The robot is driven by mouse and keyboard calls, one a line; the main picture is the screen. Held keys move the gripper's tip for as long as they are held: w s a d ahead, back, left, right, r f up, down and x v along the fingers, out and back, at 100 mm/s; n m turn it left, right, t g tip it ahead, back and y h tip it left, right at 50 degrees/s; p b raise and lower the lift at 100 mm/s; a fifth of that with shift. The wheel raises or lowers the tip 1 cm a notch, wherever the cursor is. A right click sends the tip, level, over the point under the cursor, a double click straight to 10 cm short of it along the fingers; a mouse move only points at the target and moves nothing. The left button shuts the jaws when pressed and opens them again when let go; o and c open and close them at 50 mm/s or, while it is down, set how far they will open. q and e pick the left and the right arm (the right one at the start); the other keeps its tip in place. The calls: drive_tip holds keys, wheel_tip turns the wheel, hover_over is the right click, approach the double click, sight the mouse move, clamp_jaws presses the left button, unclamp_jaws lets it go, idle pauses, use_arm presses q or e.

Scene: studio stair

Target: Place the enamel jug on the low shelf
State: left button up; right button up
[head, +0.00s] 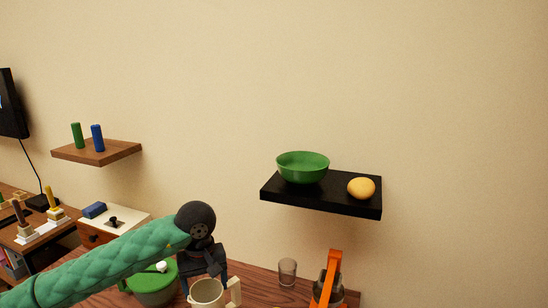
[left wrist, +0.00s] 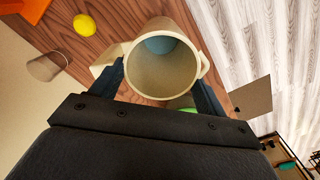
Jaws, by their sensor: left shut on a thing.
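The cream enamel jug (head: 208,293) is low in the head view, above or at the wooden table, with its handle on the right. My left gripper (head: 204,268) is shut on it. In the left wrist view the jug (left wrist: 160,85) sits between the two fingers, its round mouth facing the camera and a blue-grey patch inside. A black wall shelf (head: 320,207) is at the right and sits lower in the picture than a brown wooden wall shelf (head: 98,154) at the left. My right gripper is not in view.
The black shelf holds a green bowl (head: 303,168) and a yellow fruit (head: 361,188), with a small gap between them. On the table are a green lidded pot (head: 152,290), a glass (head: 287,272) and an orange-handled caddy (head: 335,268). Two cylinders stand on the wooden shelf.

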sight(198, 285)
use_arm(q)
drive_tip(key=shift+w+a+r+m, duration=0.2)
drive_tip(key=shift+w+a+m, duration=0.05)
drive_tip(key=shift+w+m, duration=0.35)
drive_tip(key=w+a+r, duration=0.3)
drive_tip(key=w+r, duration=0.3)
drive_tip(key=r, duration=0.1)
drive_tip(key=s+f+m, duration=0.1)
drive_tip(key=f, duration=0.3)
drive_tip(key=s+f+m, duration=0.1)
drive_tip(key=f, duration=0.3)
drive_tip(key=f+m, duration=0.1)
drive_tip(key=f, duration=0.3)
drive_tip(key=shift+s+f, duration=0.1)
drive_tip(key=shift+s, duration=0.3)
